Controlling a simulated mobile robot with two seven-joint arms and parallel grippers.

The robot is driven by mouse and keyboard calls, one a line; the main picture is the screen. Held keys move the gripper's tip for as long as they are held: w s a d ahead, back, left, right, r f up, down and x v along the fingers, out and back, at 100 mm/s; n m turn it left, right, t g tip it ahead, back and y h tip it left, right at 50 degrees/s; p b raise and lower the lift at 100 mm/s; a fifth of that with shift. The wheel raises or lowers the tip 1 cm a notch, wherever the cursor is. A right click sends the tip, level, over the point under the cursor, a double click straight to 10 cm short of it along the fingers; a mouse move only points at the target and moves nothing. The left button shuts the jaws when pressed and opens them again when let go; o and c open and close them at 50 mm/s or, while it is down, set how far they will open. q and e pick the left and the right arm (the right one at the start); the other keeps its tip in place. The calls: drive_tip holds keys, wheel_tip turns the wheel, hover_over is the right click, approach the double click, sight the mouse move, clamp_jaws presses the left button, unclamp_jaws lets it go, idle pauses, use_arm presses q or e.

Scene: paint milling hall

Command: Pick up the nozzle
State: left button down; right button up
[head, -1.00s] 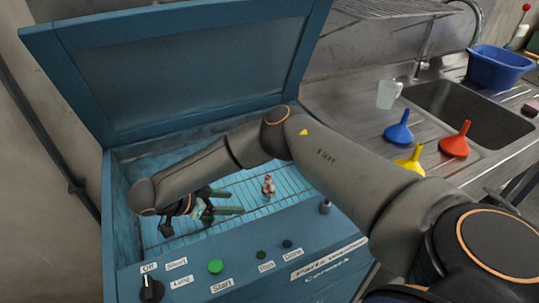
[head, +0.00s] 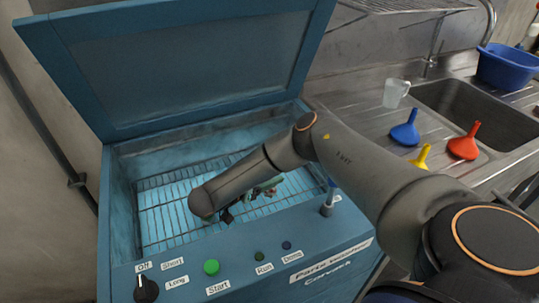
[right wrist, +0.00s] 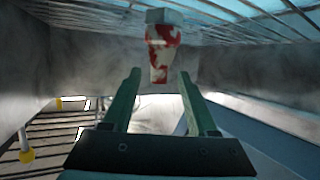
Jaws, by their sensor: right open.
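The nozzle (right wrist: 162,50), mottled red and white with a pale wider end, is in the right wrist view just beyond and between my right fingertips. In that view it is against the wire rack, which appears at the top. In the head view the nozzle is mostly hidden behind my right arm and gripper. My right gripper (right wrist: 160,75) has two green fingers, open and apart, with nothing held between them. In the head view it is low inside the blue washer, partly covered by my forearm. My left gripper is not in view.
The blue parts washer (head: 120,240) has its lid (head: 190,65) raised and a wire rack (head: 160,215) inside. Its front panel carries a knob (head: 146,288) and buttons. To the right are funnels (head: 405,130), a clear jug (head: 396,93), a sink (head: 465,110) and a blue basin (head: 505,68).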

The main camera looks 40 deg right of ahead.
drive_tip(key=shift+x, duration=1.9)
drive_tip(key=shift+s, duration=0.1)
clamp_jaws()
